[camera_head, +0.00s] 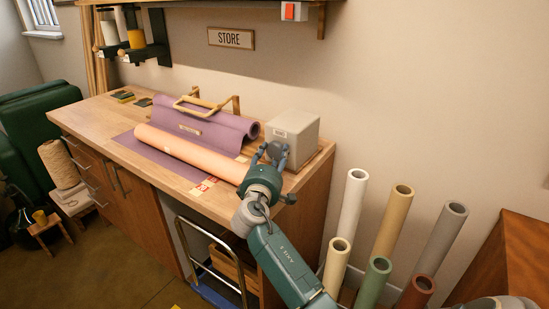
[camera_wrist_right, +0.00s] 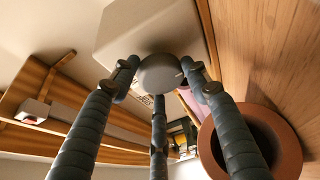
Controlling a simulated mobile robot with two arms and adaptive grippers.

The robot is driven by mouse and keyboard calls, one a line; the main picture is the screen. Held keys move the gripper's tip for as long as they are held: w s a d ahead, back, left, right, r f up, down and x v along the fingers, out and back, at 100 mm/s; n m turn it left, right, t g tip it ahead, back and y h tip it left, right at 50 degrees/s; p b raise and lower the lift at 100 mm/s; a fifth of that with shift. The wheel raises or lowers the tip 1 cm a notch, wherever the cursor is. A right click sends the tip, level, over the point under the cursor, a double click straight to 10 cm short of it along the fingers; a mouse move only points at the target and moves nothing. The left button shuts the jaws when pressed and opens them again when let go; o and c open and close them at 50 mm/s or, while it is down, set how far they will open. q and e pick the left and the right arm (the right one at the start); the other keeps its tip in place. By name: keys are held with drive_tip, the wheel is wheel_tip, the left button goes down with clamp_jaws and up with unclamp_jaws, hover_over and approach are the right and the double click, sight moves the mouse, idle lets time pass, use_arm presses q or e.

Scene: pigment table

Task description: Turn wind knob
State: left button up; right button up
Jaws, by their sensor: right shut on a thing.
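The wind knob (camera_head: 275,148) is a small dark grey round knob on the front of a light grey box (camera_head: 297,130) at the right end of the wooden worktop. My right gripper (camera_head: 276,155) reaches up to it from below right and is shut on it. In the right wrist view the knob (camera_wrist_right: 160,73) is a grey disc between the fingertips of the right gripper (camera_wrist_right: 160,82), with the pale box (camera_wrist_right: 145,25) behind it. How far the knob is turned cannot be told. My left gripper is in neither view.
A peach roll (camera_head: 190,151) and a purple sheet (camera_head: 205,121) lie on the worktop (camera_head: 92,112), left of the box. A wooden handle (camera_head: 205,103) stands above the sheet. Several upright tubes (camera_head: 350,210) stand right of my right arm. A shelf (camera_head: 180,2) hangs above.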

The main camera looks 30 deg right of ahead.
drive_tip(key=shift+w+a+f, duration=0.1)
drive_tip(key=shift+a+f, duration=0.05)
drive_tip(key=shift+a, duration=0.05)
drive_tip(key=o, duration=1)
drive_tip(key=shift+c, duration=0.2)
drive_tip(key=shift+o, duration=0.9)
drive_tip(key=shift+w+a, duration=0.1)
drive_tip(key=shift+w, duration=0.05)
drive_tip(key=shift+s, duration=0.25)
drive_tip(key=v, duration=1.1)
drive_tip(key=shift+s+a, duration=0.15)
drive_tip(key=shift+a, duration=0.2)
